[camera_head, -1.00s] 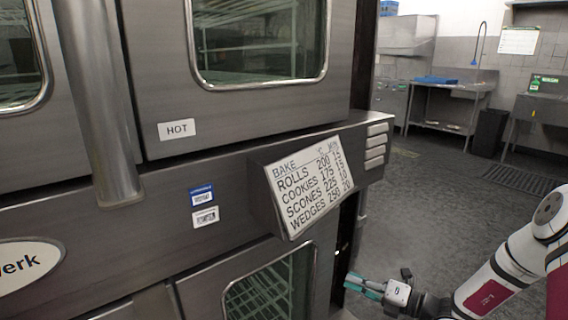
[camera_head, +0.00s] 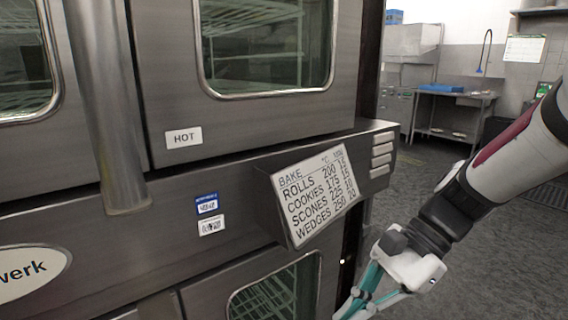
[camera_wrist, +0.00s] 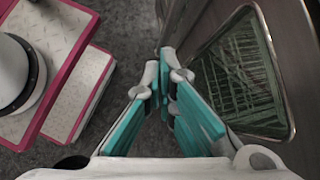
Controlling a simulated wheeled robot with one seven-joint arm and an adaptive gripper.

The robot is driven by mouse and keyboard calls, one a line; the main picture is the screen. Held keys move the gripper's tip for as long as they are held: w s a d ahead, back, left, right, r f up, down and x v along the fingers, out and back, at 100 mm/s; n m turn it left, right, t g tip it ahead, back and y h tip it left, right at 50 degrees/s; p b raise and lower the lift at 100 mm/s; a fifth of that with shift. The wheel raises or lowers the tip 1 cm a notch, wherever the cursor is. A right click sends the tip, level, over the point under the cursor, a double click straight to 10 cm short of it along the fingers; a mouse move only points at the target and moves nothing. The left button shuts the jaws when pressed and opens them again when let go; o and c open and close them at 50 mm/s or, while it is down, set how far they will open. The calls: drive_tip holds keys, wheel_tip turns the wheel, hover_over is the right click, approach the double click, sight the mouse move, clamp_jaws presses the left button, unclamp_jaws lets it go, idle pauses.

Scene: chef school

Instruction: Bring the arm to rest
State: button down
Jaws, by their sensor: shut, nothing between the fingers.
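My gripper (camera_head: 358,306) is at the lower right in the head view, in front of the oven's right edge, with its teal fingers pointing down and left. The wrist view shows the teal fingers of my gripper (camera_wrist: 166,92) with their tips together and nothing between them. My arm (camera_head: 500,170) reaches in from the right edge of the head view. In the wrist view the oven's lower glass door stands close to the right of the fingers; I cannot tell the exact gap.
The steel oven (camera_head: 240,180) fills the left and middle. A sloped bake-times sign (camera_head: 316,195) sticks out from its front. Grey floor (camera_head: 400,200) is open to the right. A steel table (camera_head: 450,105) with a blue item (camera_head: 438,87) stands at the back.

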drive_tip(key=s+d+r+n+t+h, duration=0.2)
drive_tip(key=s+d+n+h, duration=0.3)
drive_tip(key=s, duration=0.4)
drive_tip(key=s+d+r+n+t+h, duration=0.1)
drive_tip(key=s+d+r+n+h, duration=0.2)
drive_tip(key=s+n, duration=0.5)
wheel_tip(320, 180, up, 22)
drive_tip(key=t+p, duration=0.3)
drive_tip(key=p, duration=1.8)
drive_tip(key=shift+s+d+r+m+t+p, duration=0.15)
drive_tip(key=shift+s+d+m+t+p, duration=0.15)
drive_tip(key=shift+d+p, duration=0.15)
